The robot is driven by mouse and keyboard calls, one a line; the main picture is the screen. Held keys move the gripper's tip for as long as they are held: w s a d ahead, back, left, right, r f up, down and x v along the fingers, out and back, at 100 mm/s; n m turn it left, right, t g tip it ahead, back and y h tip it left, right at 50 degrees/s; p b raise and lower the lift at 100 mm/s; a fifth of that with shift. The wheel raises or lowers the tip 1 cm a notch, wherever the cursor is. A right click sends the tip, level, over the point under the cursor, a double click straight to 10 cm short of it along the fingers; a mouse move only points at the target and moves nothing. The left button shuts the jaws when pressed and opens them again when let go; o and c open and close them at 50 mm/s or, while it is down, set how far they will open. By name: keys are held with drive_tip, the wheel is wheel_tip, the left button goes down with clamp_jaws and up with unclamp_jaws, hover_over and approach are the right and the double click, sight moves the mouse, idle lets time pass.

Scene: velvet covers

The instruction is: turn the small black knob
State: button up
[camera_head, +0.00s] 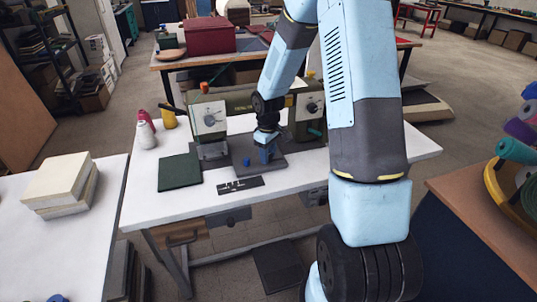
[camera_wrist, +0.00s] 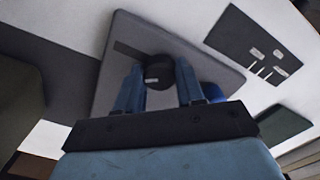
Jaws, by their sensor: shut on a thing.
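The small black knob (camera_wrist: 157,72) shows in the wrist view between the two blue fingers of my gripper (camera_wrist: 159,80). The gripper is shut on the knob, with a finger on either side. The knob stands over a grey plate (camera_wrist: 118,75), which also shows in the head view (camera_head: 240,178). In the head view my gripper (camera_head: 268,155) points down at this plate in front of the olive machine, and it hides the knob there.
A blue knob (camera_head: 246,161) stands on the same plate, left of my gripper. The olive machine (camera_head: 240,103) with white dials is close behind. A dark green mat (camera_head: 180,172) and a black tool card (camera_head: 240,185) lie on the white table (camera_head: 160,208). Bottles (camera_head: 146,134) stand at left.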

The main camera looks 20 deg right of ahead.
drive_tip(key=o, duration=1)
drive_tip(key=shift+o, duration=0.2)
wheel_tip(320, 180, up, 14)
drive_tip(key=shift+f, duration=0.15)
drive_tip(key=s+r+m+t+h, duration=0.1)
drive_tip(key=s+r+m+t, duration=0.25)
drive_tip(key=s+r, duration=1.05)
drive_tip(key=s+r+m+t+y, duration=0.1)
drive_tip(key=s+r+m, duration=0.3)
drive_tip(key=s, duration=1)
wheel_tip(320, 180, up, 2)
drive_tip(key=shift+s+d+t, duration=0.15)
drive_tip(key=shift+t, duration=0.4)
